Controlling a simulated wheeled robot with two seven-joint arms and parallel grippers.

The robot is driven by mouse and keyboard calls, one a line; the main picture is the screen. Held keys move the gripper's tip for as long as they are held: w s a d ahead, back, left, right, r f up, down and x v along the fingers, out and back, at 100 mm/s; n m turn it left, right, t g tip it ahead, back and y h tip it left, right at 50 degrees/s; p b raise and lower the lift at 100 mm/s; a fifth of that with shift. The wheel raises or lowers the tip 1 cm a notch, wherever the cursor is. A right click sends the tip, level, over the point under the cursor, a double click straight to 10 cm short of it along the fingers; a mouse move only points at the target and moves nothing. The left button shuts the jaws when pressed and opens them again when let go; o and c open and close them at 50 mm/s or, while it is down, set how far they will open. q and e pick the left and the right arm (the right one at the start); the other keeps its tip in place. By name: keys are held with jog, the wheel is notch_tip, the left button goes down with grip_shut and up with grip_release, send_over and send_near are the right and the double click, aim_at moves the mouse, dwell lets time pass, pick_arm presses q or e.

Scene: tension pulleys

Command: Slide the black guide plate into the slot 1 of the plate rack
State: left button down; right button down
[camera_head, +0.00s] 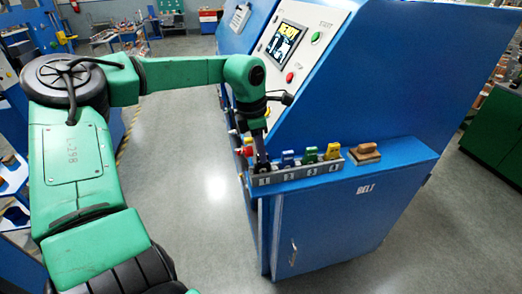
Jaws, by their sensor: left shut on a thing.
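The grey plate rack (300,174) lies along the edge of the blue machine's ledge, with numbered slots on its front. Blue (287,159), green (310,155) and yellow (333,151) plates stand in it. My left gripper (260,150) points down over the rack's left end, at slot 1. It is shut on the black guide plate (262,164), which is small and dark here and partly hidden by the fingers. The plate is at or just above slot 1; how deep it sits I cannot tell. My right gripper is out of view.
A brown block on a pad (366,152) sits right of the rack. The machine's sloped panel with a screen (288,43) rises behind. Open floor (195,190) lies left of the ledge.

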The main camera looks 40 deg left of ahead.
pick_arm(q)
jog(key=shift+f, duration=0.1)
jog(key=shift+f+b, duration=0.3)
jog(key=shift+b, duration=0.1)
jog(key=c, duration=0.7)
grip_release()
jog(key=shift+r, duration=0.1)
jog(key=shift+c, duration=0.2)
notch_tip(320, 180, up, 14)
jog(key=s+a+b, duration=0.1)
jog(key=shift+s+r+b, duration=0.2)
jog(key=shift+s+b, duration=0.2)
jog(key=shift+a, duration=0.1)
